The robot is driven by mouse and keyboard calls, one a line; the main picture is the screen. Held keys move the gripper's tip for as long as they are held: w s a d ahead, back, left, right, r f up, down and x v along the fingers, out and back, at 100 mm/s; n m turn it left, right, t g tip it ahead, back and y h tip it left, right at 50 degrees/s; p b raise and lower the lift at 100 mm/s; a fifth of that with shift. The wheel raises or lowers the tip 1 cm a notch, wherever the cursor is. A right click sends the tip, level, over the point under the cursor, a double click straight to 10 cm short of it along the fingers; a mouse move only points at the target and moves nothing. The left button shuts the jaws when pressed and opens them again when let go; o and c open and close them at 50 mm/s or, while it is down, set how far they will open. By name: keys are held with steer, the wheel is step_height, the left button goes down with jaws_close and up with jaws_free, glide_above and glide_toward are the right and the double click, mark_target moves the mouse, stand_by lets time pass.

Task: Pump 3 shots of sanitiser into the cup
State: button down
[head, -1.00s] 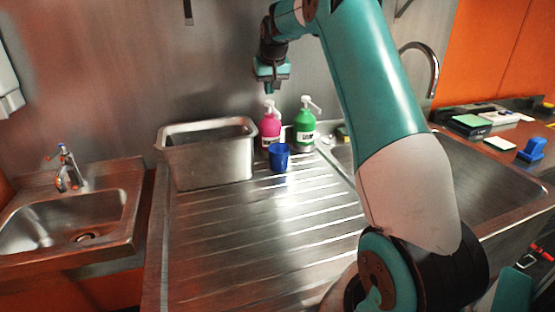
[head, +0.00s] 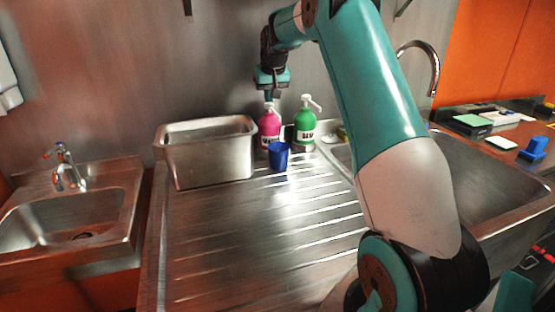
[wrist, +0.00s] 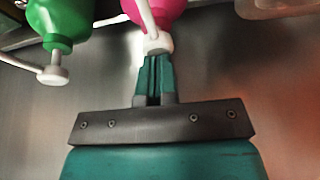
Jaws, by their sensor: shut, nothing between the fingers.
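A pink pump bottle (head: 269,129) and a green pump bottle (head: 305,130) stand side by side at the back of the drainboard; both have white pump heads and labels too small to read. A blue cup (head: 279,156) stands in front of the pink bottle. My gripper (head: 270,97) points down just above the pink bottle's pump head. In the wrist view my gripper (wrist: 153,60) is shut and empty, its tips at the white pump head (wrist: 157,43) of the pink bottle; I cannot tell whether they touch. The green bottle (wrist: 60,22) is at the upper left there.
A steel tub (head: 208,158) stands left of the bottles. A small sink with a tap (head: 64,165) is at far left, a larger sink (head: 490,165) at right. The ribbed drainboard (head: 240,230) in front is clear. The steel wall is close behind.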

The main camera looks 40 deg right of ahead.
steer(key=shift+f, duration=0.1)
steer(key=shift+r+p, duration=1.4)
steer(key=shift+r, duration=0.1)
steer(key=shift+f, duration=0.1)
steer(key=shift+f+b, duration=0.9)
steer(key=shift+f, duration=0.6)
steer(key=shift+r, duration=0.15)
steer(key=shift+r+p, duration=1.4)
steer(key=shift+r, duration=0.05)
